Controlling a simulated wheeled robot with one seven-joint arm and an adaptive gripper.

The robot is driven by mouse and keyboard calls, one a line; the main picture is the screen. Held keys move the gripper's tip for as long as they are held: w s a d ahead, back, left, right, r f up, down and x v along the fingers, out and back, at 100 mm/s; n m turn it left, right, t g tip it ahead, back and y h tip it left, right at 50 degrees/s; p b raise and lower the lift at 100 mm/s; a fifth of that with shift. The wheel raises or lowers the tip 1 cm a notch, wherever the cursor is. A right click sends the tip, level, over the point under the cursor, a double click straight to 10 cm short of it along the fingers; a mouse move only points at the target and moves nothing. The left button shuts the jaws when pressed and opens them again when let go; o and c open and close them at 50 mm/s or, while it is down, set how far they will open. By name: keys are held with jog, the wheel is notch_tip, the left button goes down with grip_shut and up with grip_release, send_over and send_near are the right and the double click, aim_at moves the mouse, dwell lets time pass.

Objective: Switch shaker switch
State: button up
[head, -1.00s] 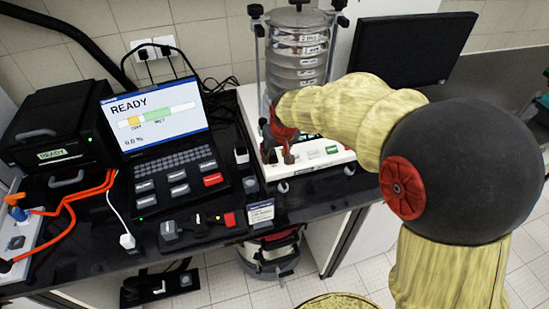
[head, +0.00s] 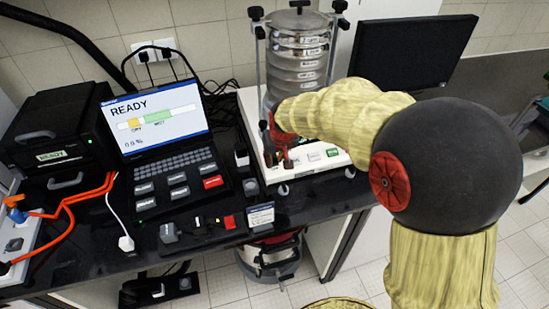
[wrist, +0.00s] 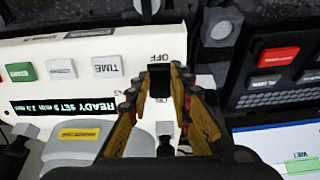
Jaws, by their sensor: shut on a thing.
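The sieve shaker (head: 298,62) is a stack of metal sieves on a white base (head: 328,157) in the head view. In the wrist view the base's front panel (wrist: 85,45) has a green button, white buttons including TIME, and a display reading READY. The black shaker switch (wrist: 159,82) is beside the OFF label. My gripper (wrist: 158,88) has its fingers closed on both sides of this switch. In the head view my gripper (head: 279,158) is low at the left of the base, partly hidden by my wrist, and the switch cannot be made out.
A laptop-like console (head: 160,130) reading READY stands left of the shaker. A black box (head: 55,130) and a socket strip with orange cables are farther left. A monitor (head: 412,50) stands behind at the right. A small label stand (head: 261,215) is near the bench's front edge.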

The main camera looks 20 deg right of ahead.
grip_shut()
jog(key=shift+f, duration=0.1)
jog(key=b, duration=0.1)
jog(key=t+b, duration=0.1)
jog(key=b, duration=0.1)
jog(key=shift+s+f+t, duration=0.2)
jog(key=shift+f+t, duration=0.1)
jog(key=shift+f, duration=0.05)
jog(key=t+b, duration=0.1)
jog(key=b, duration=0.2)
jog(key=shift+s+t, duration=0.2)
jog(key=shift+t, duration=0.1)
jog(key=o, duration=0.6)
grip_release()
jog(key=shift+o, duration=0.5)
jog(key=shift+r, duration=0.1)
